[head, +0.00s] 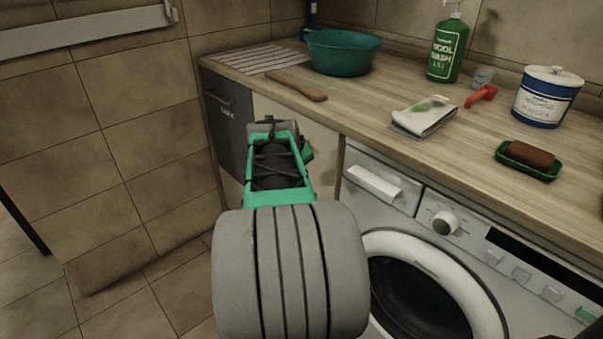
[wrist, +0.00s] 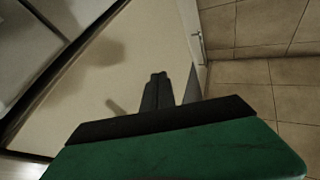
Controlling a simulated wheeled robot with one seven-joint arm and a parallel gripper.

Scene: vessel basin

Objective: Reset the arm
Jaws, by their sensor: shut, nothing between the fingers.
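My arm reaches forward in the middle of the head view, in front of the cabinet and left of the washing machine. My gripper's fingers are hidden behind the arm there. In the wrist view my gripper (wrist: 158,78) is shut, its two dark fingers together with nothing between them. It points at the pale cabinet door (wrist: 130,70) and is apart from the counter items.
The wooden counter (head: 400,160) holds a green basin (head: 343,54), a wool wash bottle (head: 445,50), a white-blue tin (head: 547,97), a soap dish (head: 530,172) and a wooden-handled item (head: 297,86). The washing machine (head: 390,215) stands below. Tiled floor (head: 160,290) is free at left.

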